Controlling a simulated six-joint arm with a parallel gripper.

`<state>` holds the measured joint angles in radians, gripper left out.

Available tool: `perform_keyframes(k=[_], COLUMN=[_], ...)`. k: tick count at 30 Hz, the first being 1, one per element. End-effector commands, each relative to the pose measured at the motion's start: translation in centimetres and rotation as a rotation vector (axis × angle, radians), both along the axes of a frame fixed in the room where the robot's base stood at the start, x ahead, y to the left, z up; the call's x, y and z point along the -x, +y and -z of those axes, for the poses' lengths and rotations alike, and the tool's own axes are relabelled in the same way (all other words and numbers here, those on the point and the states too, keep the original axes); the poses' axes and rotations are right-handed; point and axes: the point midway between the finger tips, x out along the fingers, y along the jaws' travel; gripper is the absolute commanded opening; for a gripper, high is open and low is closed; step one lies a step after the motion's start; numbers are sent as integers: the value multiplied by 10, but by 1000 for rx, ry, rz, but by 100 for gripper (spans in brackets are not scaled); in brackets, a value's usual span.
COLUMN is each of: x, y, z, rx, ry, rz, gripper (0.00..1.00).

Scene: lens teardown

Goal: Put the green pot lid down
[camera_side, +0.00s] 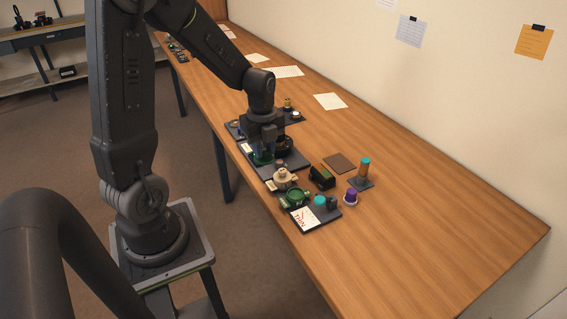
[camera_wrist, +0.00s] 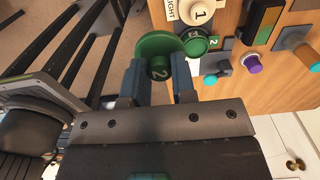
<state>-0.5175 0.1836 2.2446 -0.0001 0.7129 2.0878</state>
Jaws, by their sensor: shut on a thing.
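My gripper (camera_wrist: 158,82) is shut on the dark knob of the green pot lid (camera_wrist: 158,46). The knob carries a "2" and sits between the blue-grey fingers in the wrist view. In the side view my gripper (camera_side: 263,150) points down at a dark tray, with the green lid (camera_side: 262,160) at its fingertips, partly hidden. I cannot tell whether the lid touches the tray. A green round pot (camera_side: 296,197) stands nearer the front, beside a cream round part (camera_side: 284,177). In the wrist view the green pot (camera_wrist: 197,42) has a "2" label beside it.
A dark block (camera_side: 321,177), an orange-and-teal post (camera_side: 364,169), a purple cap (camera_side: 351,197) and a teal cap (camera_side: 320,201) stand to the right. A brown mat (camera_side: 340,163) lies behind. The wooden table (camera_side: 440,220) is clear farther right.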

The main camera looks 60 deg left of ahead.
Motion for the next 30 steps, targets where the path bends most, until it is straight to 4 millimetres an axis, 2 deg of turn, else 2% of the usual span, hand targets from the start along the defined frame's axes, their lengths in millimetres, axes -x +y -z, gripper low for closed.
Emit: perform_keyframes(k=[5, 8, 10, 14, 17, 24, 30], x=[12, 7, -4, -40, -73, -143, -176], y=[17, 24, 30, 47, 59, 81, 89], z=[-12, -15, -17, -17, -15, -2, 7], rx=[-1, 0, 0, 1, 1, 1, 1], ry=[-1, 0, 0, 1, 2, 3, 2], rz=[-2, 0, 1, 3, 3, 2, 1], gripper=[2, 2, 2, 2, 2, 2, 2])
